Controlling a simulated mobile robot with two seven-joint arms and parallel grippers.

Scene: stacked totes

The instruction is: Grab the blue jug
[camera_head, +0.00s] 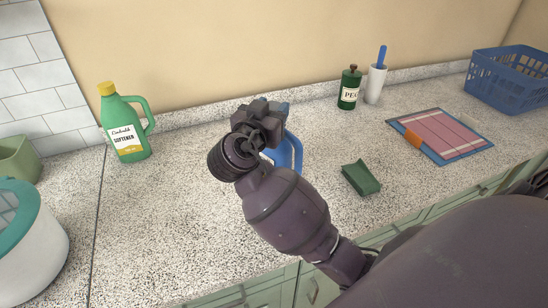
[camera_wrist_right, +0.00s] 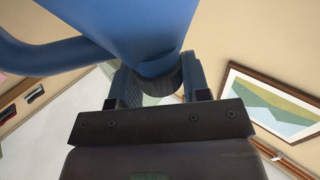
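The blue jug (camera_head: 291,153) stands on the speckled counter, mostly hidden behind my right gripper and wrist in the head view. Its blue body and handle (camera_wrist_right: 45,55) fill the top of the right wrist view. My left gripper is not in view.
A green softener bottle (camera_head: 125,128) stands at left, near a white and teal container (camera_head: 30,245). A green sponge-like block (camera_head: 360,179) lies right of the jug. Further right are a pepper mill (camera_head: 349,90), a white holder (camera_head: 375,85), a striped cloth (camera_head: 440,133) and a blue basket (camera_head: 510,80).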

